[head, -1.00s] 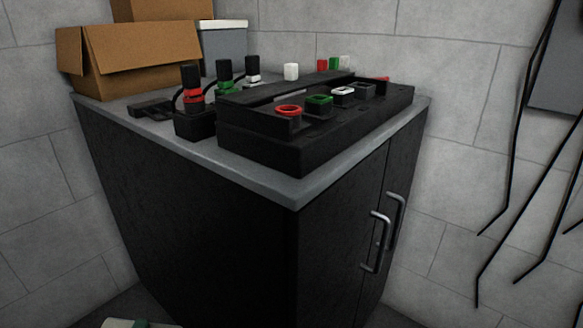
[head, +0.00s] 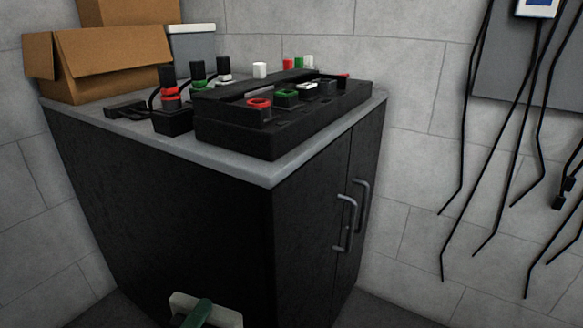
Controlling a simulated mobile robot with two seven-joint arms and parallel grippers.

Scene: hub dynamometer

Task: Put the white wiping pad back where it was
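I cannot tell for sure which item is the white wiping pad. A small upright white piece (head: 260,70) stands behind the black rack (head: 290,135) on the cabinet top. A flat white piece (head: 306,86) sits in the rack's row of coloured holders, between a green holder (head: 287,97) and a black one. No gripper fingers show. A pale slab with a dark green rod (head: 199,311) is at the bottom edge, in front of the cabinet. It is cut off, and I cannot tell whether it is part of me or held.
The black cabinet with a grey top (head: 262,170) stands in the corner. A cardboard box (head: 115,62) and a grey bin (head: 192,45) are at its back left. Black-topped plugs (head: 168,85) stand left of the rack. Black cables (head: 467,120) hang on the right wall.

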